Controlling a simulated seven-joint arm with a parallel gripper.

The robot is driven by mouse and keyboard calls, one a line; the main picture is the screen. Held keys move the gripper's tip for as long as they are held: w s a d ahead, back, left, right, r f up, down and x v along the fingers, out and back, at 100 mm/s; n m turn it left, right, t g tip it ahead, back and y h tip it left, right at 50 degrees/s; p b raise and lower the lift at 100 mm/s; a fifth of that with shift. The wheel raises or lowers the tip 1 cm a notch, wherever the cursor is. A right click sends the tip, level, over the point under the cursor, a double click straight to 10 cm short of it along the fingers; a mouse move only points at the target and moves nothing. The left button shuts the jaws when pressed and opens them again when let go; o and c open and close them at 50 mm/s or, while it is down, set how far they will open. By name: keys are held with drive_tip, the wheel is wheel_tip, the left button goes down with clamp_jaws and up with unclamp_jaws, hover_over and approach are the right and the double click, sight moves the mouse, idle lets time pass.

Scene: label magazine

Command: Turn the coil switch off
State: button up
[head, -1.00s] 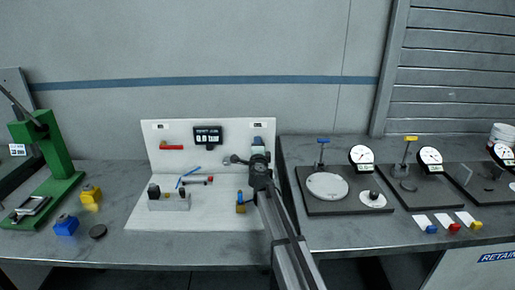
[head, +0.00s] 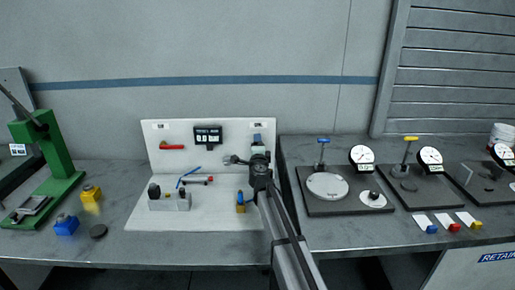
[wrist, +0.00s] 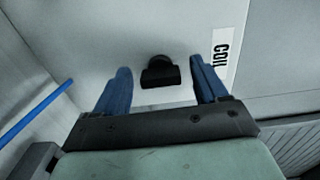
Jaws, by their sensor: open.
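The coil switch (wrist: 160,73) is a small black knob on a pale panel in the wrist view. A white label reading COIL (wrist: 222,55) is to its right. My gripper (wrist: 165,84) is open, with one blue finger on each side of the switch and visible gaps between. Whether the fingertips reach the panel is unclear. In the head view my gripper (head: 257,138) is at the right part of the white back panel (head: 225,130) and hides the switch.
The panel carries a dark display (head: 208,136) and a red-handled part (head: 172,147). A green press (head: 55,165) stands left; dial gauges (head: 362,155) stand right.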

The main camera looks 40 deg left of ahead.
drive_tip(key=v, duration=1.4)
